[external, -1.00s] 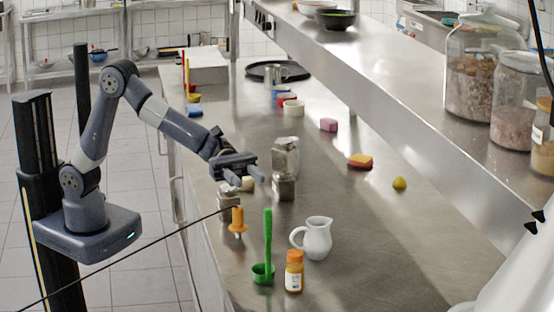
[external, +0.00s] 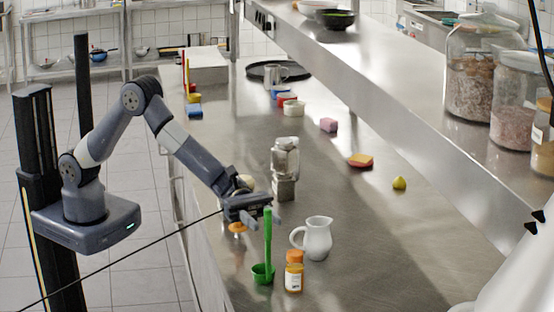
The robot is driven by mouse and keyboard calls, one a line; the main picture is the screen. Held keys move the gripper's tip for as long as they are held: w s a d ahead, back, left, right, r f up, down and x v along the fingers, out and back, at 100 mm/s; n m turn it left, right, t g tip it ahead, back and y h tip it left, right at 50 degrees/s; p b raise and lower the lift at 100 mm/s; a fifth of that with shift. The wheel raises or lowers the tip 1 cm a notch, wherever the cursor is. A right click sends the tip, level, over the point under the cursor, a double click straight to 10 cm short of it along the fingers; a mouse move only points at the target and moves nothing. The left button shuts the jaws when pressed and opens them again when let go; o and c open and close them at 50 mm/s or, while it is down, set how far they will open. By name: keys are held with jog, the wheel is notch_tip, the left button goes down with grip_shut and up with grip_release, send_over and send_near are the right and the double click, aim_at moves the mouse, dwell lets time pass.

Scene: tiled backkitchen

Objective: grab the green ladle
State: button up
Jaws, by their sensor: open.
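The green ladle (external: 268,240) stands near the front of the steel counter, its bowl at the bottom on the counter and its handle pointing straight up. My gripper (external: 264,219) is open, with its fingers at the height of the upper handle. In this view the fingers overlap the top of the handle. I cannot tell whether the handle is between the fingers or only in line with them. Nothing is seen held.
An orange-capped jar (external: 294,272) stands just right of the ladle's bowl, and a white jug (external: 317,238) stands behind it. An orange-topped item (external: 238,228) is partly hidden under my gripper. A glass jar (external: 285,160) stands behind.

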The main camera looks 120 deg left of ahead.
jog(key=shift+p+x, duration=0.35)
jog(key=shift+x, duration=1)
grip_shut()
